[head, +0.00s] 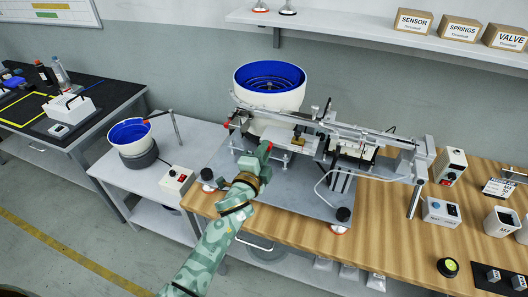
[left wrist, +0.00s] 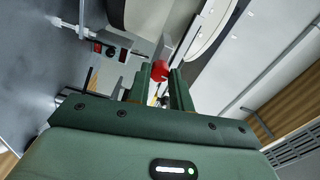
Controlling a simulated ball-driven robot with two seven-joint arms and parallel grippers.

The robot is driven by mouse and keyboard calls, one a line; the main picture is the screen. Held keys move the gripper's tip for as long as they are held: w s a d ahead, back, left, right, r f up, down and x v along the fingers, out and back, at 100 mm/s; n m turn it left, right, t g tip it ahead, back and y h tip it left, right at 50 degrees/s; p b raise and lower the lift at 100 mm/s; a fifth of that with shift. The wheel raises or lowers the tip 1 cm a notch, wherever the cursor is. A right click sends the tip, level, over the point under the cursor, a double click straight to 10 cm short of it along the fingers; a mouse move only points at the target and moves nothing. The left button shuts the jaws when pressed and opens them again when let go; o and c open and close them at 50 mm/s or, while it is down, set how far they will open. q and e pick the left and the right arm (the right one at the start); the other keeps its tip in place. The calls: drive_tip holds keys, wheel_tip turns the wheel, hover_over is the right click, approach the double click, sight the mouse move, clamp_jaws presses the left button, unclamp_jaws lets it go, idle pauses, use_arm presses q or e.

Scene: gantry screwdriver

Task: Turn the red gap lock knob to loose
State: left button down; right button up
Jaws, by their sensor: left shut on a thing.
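The red gap lock knob (left wrist: 159,70) shows between the fingertips of my left gripper (left wrist: 157,78) in the left wrist view. In the head view my left gripper (head: 257,156) reaches in to the front of the machine below the large blue-lined bowl, with a bit of red at its tip. The left gripper is shut on the red knob. The fingers cover part of the knob, so its turned position cannot be read. My right gripper is in neither view.
The feeder machine's metal base plate (head: 290,200) stands on a wooden bench (head: 390,250). A large bowl (head: 269,88) rises behind the gripper, and a linear rail (head: 350,130) runs to the right. A smaller bowl (head: 130,136) stands on a side table at left.

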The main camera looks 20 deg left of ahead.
use_arm(q)
drive_tip(key=shift+f+n, duration=0.15)
drive_tip(key=shift+n, duration=0.15)
drive_tip(key=c, duration=1.3)
unclamp_jaws()
drive_tip(key=shift+o, duration=0.2)
drive_tip(key=shift+s, duration=0.1)
